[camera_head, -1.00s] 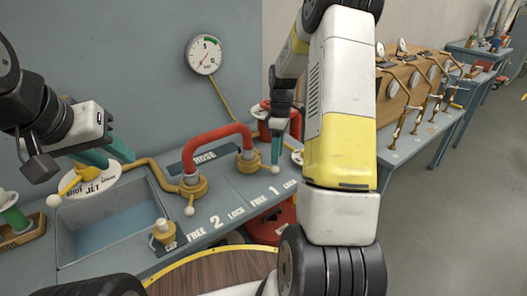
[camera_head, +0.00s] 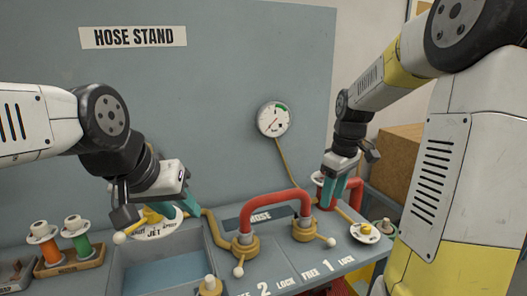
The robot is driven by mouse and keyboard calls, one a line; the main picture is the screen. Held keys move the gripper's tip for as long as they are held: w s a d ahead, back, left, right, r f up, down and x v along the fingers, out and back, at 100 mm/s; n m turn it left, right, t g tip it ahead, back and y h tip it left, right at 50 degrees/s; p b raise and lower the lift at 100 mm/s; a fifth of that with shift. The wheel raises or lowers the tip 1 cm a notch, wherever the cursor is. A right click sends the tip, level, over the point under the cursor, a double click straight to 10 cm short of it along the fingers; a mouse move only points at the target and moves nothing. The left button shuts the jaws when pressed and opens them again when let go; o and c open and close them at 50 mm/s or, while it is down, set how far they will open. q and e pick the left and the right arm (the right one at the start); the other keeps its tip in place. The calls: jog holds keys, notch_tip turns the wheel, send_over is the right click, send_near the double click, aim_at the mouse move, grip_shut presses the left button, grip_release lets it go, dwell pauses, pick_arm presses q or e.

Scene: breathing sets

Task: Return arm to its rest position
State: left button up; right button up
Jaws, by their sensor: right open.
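My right gripper (camera_head: 340,200) is open. Its two teal fingers stand apart, pointing down, right of the red hose (camera_head: 274,197), in front of a red part partly hidden behind them. The hose arches between two brass couplings, the left one (camera_head: 245,246) and the right one (camera_head: 303,230), each with a white-knobbed lever. My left gripper (camera_head: 172,208) is over the round JET dial (camera_head: 155,231) with its yellow handle. Its teal fingers overlap the dial in the picture. I cannot tell whether they touch the handle, or how far apart they are.
A grey basin (camera_head: 160,270) is sunk in the bench, with a brass cap post (camera_head: 209,287) beside it. A gauge (camera_head: 273,119) is on the back panel. A tray of spools (camera_head: 70,262) stands at left, and a wooden box (camera_head: 400,160) behind my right arm.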

jog(key=s+a+r+m+t, duration=0.2)
jog(key=s+a+r+m, duration=0.1)
jog(key=s, duration=0.5)
jog(key=s+a+r+m+t+y, duration=0.1)
jog(key=s+a+r+m+t, duration=0.2)
jog(key=s, duration=0.6)
notch_tip(320, 180, up, 2)
jog(key=shift+s+a+r+m, duration=0.15)
jog(key=shift+a+m, duration=0.15)
jog(key=shift+m, duration=0.4)
